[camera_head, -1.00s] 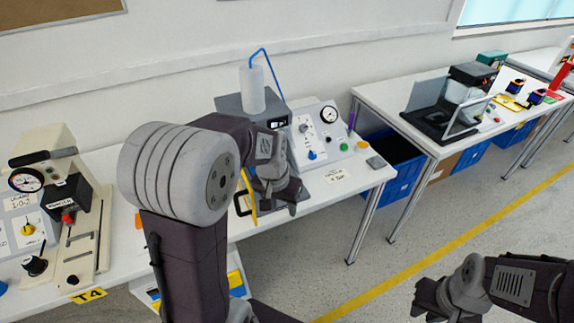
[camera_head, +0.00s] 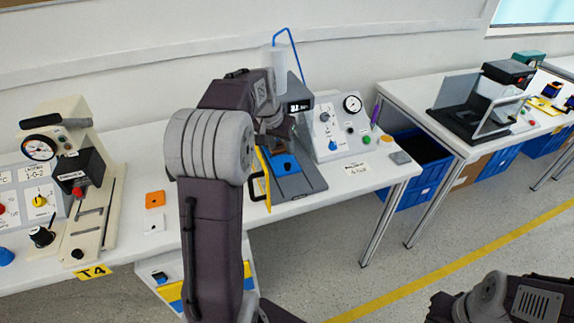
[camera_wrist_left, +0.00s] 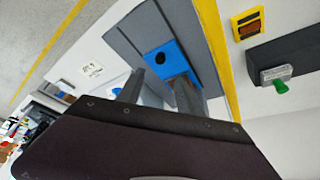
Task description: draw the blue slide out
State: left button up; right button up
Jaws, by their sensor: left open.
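The blue slide (camera_head: 287,164) sits on the grey base of the machine at the middle of the table, partly hidden behind my left gripper in the head view. In the left wrist view the blue slide (camera_wrist_left: 166,58) is a blue block with a dark round hole. My left gripper (camera_head: 277,138) is over the slide, close to it. In the left wrist view its two fingers (camera_wrist_left: 160,76) are apart, one at each side of the slide's near end; I cannot tell whether they touch it. My right gripper (camera_head: 442,307) is low at the right, partly out of frame.
A control box with a gauge (camera_head: 345,126) is to the right. A cream press (camera_head: 82,190) stands at the left. An orange switch plate (camera_head: 155,199) lies on clear white table.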

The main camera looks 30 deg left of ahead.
aim_at(288, 164)
pick_arm(q)
jog(key=b+x, duration=0.1)
jog(key=x, duration=1)
jog(key=shift+f+b, duration=0.2)
jog(key=shift+b, duration=0.2)
grip_shut()
dwell(0.6)
